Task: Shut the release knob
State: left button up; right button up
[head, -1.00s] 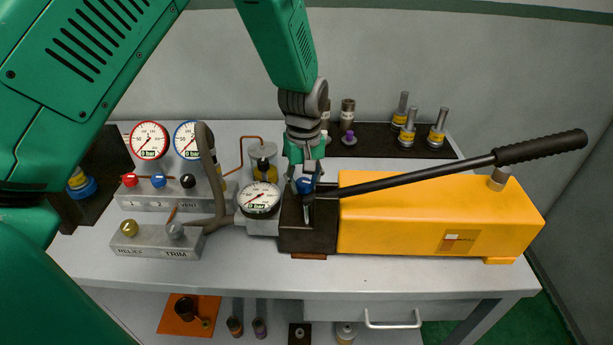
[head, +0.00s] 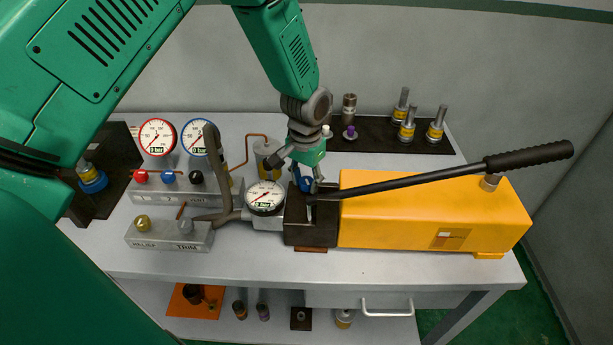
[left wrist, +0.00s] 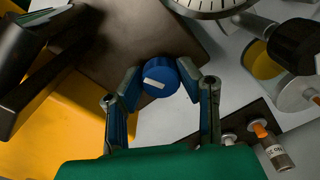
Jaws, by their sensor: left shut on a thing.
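The release knob (head: 305,184) is blue and sits on the black block at the left end of the yellow pump. In the left wrist view the knob (left wrist: 160,77) is a round blue cap with a white line across its face. My left gripper (head: 307,181) reaches down to it from above. In the left wrist view the fingertips of my left gripper (left wrist: 160,83) are on both sides of the knob, shut on it. The fingers partly hide the knob in the head view. My right gripper is not in view.
The yellow pump (head: 400,220) has a long black-gripped lever (head: 525,157) reaching right. A round gauge (head: 265,197) stands just left of the black block (head: 310,232). A grey valve block (head: 165,236) and two more gauges are farther left. Metal fittings stand on a dark mat behind.

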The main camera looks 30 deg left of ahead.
aim_at(308, 178)
pick_arm(q)
jog(key=shift+w+r+m+p, duration=0.1)
jog(key=shift+w+m+p, duration=0.15)
jog(key=shift+m, duration=0.75)
jog(key=shift+w+r+m+p, duration=0.1)
jog(key=shift+m+p, duration=0.2)
jog(key=shift+m, duration=0.7)
jog(key=o, duration=1.1)
jog(key=shift+f, duration=0.1)
jog(key=shift+o, duration=0.2)
jog(key=shift+w+f, duration=0.1)
jog(key=shift+f, duration=0.05)
jog(key=shift+r, duration=0.5)
notch_tip(308, 178, up, 11)
